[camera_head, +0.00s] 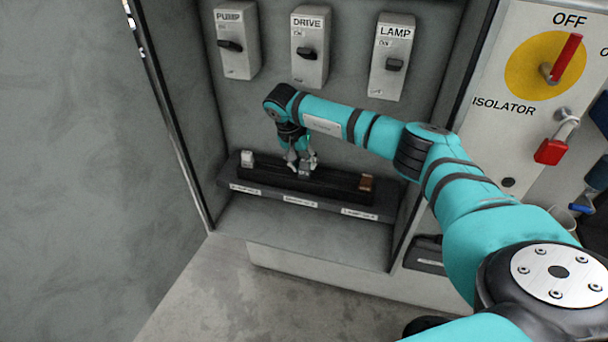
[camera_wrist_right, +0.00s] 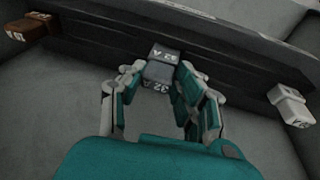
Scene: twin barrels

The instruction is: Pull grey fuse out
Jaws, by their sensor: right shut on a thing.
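The grey fuse (camera_head: 305,172) is at the middle of the dark fuse rail (camera_head: 335,184) inside the cabinet. It also shows in the right wrist view (camera_wrist_right: 160,70), with white lettering on its faces. My right gripper (camera_head: 302,164) reaches down from above, its fingers on either side of the grey fuse. In the wrist view the right gripper (camera_wrist_right: 158,78) is shut on the fuse. Whether the fuse's lower end is still in the rail cannot be told. My left gripper is not in view.
A white fuse (camera_head: 247,158) is at the rail's left and a brown fuse (camera_head: 366,182) at its right. PUMP (camera_head: 235,60), DRIVE (camera_head: 309,65) and LAMP (camera_head: 390,75) switches are above. The isolator's red handle (camera_head: 565,58) and red padlock (camera_head: 550,151) are at right.

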